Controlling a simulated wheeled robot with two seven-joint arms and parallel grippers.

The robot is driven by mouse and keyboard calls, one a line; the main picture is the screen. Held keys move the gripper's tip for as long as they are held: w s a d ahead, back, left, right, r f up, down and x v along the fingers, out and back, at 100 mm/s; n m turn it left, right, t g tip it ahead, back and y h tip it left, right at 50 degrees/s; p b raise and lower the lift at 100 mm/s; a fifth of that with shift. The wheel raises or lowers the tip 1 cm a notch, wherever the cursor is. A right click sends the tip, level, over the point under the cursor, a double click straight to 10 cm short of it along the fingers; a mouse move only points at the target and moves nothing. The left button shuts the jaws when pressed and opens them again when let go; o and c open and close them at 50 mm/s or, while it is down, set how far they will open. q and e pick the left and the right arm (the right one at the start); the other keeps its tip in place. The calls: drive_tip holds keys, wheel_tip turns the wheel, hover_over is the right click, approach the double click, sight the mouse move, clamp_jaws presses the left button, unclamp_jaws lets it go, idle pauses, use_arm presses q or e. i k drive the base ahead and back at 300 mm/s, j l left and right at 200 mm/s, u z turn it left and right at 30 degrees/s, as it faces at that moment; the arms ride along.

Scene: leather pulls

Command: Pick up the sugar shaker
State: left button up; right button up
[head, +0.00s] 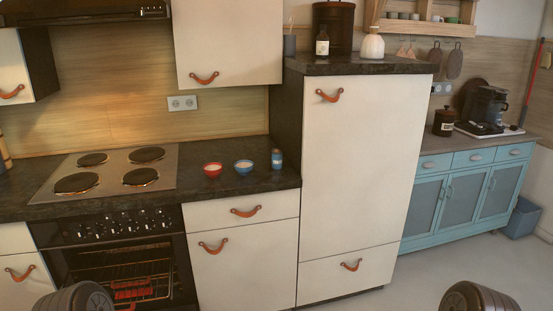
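A small blue cylinder with a lighter top (277,160), which looks like the sugar shaker, stands upright on the dark countertop (262,181) near its right end, beside the tall cabinet. Its label is too small to read. My grippers are not in view. Only dark rounded parts of my arms show at the bottom left and bottom right edges, well in front of the counter and apart from it.
A blue bowl (243,167) and a red bowl (213,170) stand left of the cylinder. The hob (110,173) is further left. The tall cabinet (357,160) walls off the right side. An upper cabinet (230,40) hangs above. Open floor lies at the lower right.

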sight(278, 153)
drive_tip(key=i+u, duration=0.35)
drive_tip(key=i+l+u, duration=0.1)
drive_tip(key=i+u, duration=0.25)
